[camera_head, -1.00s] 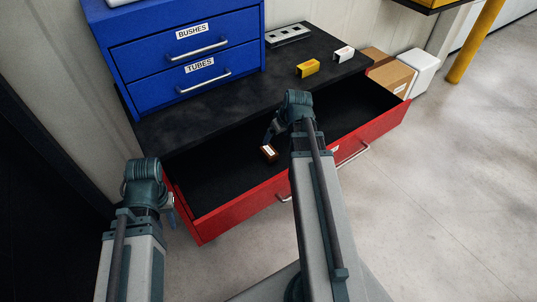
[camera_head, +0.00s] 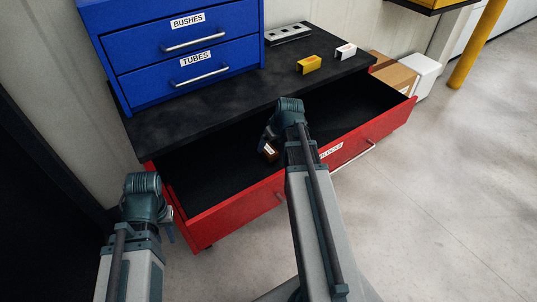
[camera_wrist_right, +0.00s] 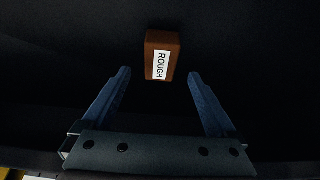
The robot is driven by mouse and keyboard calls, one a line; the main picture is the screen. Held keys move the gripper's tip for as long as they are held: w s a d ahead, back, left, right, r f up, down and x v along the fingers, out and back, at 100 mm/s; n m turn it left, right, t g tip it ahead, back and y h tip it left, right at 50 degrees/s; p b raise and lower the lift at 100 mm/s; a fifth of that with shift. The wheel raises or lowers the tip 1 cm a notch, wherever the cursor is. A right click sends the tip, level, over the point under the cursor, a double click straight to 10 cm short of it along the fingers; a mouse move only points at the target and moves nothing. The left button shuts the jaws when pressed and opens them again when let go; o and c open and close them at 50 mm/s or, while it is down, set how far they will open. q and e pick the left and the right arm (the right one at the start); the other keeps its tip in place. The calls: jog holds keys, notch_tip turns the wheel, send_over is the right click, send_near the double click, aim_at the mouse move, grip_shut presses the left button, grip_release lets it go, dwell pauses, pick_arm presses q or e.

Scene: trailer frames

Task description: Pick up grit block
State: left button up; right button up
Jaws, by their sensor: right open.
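The grit block is a small brown block (camera_head: 271,152) with a white label, lying in the open red drawer (camera_head: 240,205). In the right wrist view the block (camera_wrist_right: 151,42) shows the label "ROUGH" and sits just beyond the fingertips, roughly centred between them. My right gripper (camera_wrist_right: 159,76) is open and empty, with one finger on each side of the gap. In the head view the right gripper (camera_head: 267,138) is over the drawer, partly covering the block. My left gripper (camera_head: 170,230) hangs outside the drawer at the left, mostly hidden behind its wrist.
The drawer's red front and side walls surround the block. A black top (camera_head: 220,105) overhangs the drawer's back and carries a blue cabinet (camera_head: 185,45), a yellow block (camera_head: 309,65), a white block (camera_head: 346,51) and a grey slotted holder (camera_head: 288,33). Boxes (camera_head: 393,75) stand at right.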

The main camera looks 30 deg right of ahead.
aim_at(268, 149)
jog(key=b+x, duration=0.4)
jog(key=x, duration=0.1)
jog(key=shift+s+f, duration=0.1)
jog(key=shift+s, duration=0.1)
grip_shut()
dwell(0.3)
jog(key=shift+r+p, duration=0.45)
jog(key=shift+r, duration=0.15)
notch_tip(268, 149, up, 3)
jog(key=p, duration=0.2)
jog(key=shift+f+p, duration=0.1)
jog(key=shift+p, duration=0.3)
jog(key=s+d, duration=0.3)
jog(key=d, duration=0.1)
jog(key=s+d, duration=0.3)
jog(key=d, duration=0.1)
jog(key=s+d+r+p, duration=0.1)
jog(key=s+d, duration=0.2)
jog(key=d, duration=0.2)
jog(key=shift+s+r, duration=0.1)
jog(key=shift+s, duration=0.2)
